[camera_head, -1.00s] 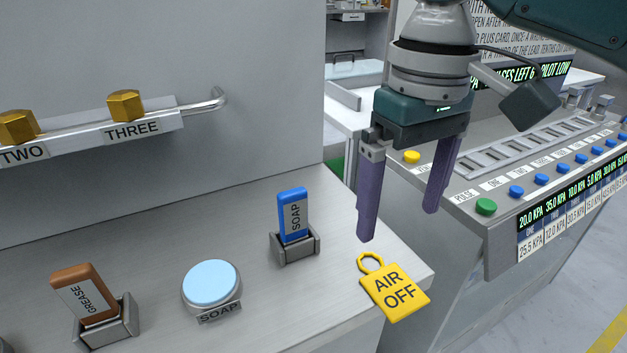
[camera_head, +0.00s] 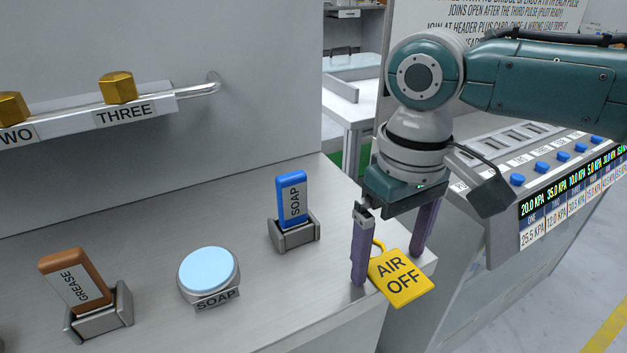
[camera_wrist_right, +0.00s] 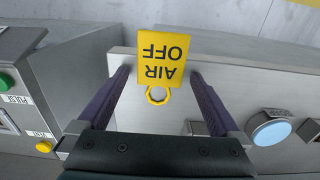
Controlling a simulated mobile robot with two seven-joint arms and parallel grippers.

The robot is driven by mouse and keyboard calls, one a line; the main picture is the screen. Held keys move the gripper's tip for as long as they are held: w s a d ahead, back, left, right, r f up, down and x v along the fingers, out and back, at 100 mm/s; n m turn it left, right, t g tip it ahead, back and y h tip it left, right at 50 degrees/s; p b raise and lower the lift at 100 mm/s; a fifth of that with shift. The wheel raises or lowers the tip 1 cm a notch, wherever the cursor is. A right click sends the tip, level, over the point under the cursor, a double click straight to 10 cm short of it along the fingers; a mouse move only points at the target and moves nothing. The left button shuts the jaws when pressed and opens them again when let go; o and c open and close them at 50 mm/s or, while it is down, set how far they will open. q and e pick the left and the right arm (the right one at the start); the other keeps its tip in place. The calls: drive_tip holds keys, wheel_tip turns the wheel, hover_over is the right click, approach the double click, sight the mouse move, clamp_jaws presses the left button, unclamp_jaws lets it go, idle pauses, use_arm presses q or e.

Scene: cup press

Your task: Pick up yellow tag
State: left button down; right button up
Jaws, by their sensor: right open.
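The yellow tag (camera_head: 401,278), marked AIR OFF, lies at the right front corner of the metal bench (camera_head: 300,318), partly past its edge in the head view. Its ring is partly hidden behind a finger there. My right gripper (camera_head: 388,270) is open, with purple fingers pointing down on either side of the tag's ring end. In the right wrist view the tag (camera_wrist_right: 165,62) and its ring (camera_wrist_right: 158,95) show between the spread fingers (camera_wrist_right: 160,85), touching neither as far as I can tell. My left gripper is not in view.
A light-blue round SOAP button (camera_head: 208,268) and a brown GREASE block (camera_head: 76,280) are farther left. A console with blue buttons (camera_head: 541,168) stands at right, beside my arm.

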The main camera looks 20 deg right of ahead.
drive_tip(key=c, duration=1.2)
drive_tip(key=shift+c, duration=0.2)
